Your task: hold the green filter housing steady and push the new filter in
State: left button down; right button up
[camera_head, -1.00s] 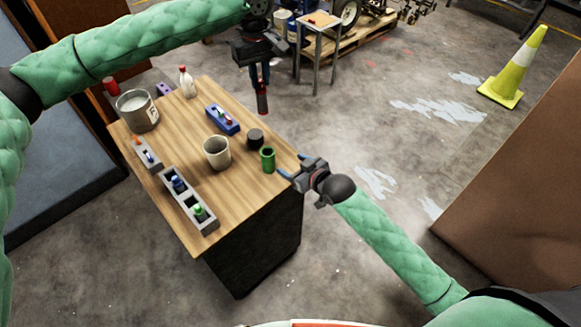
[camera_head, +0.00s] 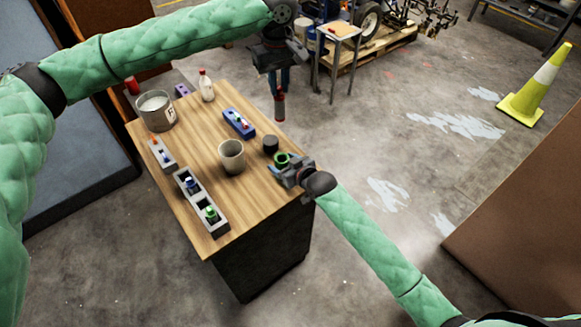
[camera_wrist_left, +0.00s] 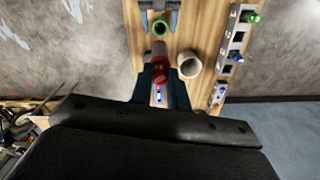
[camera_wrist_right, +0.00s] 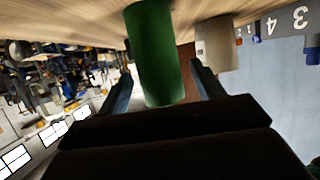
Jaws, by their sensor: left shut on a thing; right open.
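The green filter housing (camera_head: 282,159) stands upright near the table's right edge, its open top showing as a green ring in the left wrist view (camera_wrist_left: 161,27). My right gripper (camera_head: 282,171) is open, one finger on each side of the housing; the right wrist view shows the green wall (camera_wrist_right: 155,55) between the fingers with gaps on both sides. My left gripper (camera_head: 279,88) is shut on the filter, a dark cylinder with a red part (camera_head: 279,107). It hangs roughly upright above and beyond the housing, clear of the table. The filter also shows in the left wrist view (camera_wrist_left: 158,68).
A beige cup (camera_head: 231,157) and a black round piece (camera_head: 270,144) stand close to the housing. A blue holder (camera_head: 238,123), grey holders (camera_head: 203,203), a metal can (camera_head: 157,112) and a white bottle (camera_head: 206,88) are farther left. Bare wood lies in front of the cup.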

aim_at(281, 114)
jog(key=shift+w+a+f, duration=0.25)
jog(key=shift+w+a, duration=0.05)
jog(key=shift+w, duration=0.15)
jog(key=c, duration=1.3)
pick_arm(q)
jog(key=f, duration=0.2)
jog(key=s+f, duration=0.1)
jog(key=f, duration=0.2)
jog(key=s+f, duration=0.1)
jog(key=f, duration=0.2)
jog(key=shift+s, duration=0.2)
jog(key=shift+w+f, duration=0.9)
jog(key=shift+w, duration=0.2)
jog(key=shift+f, duration=0.15)
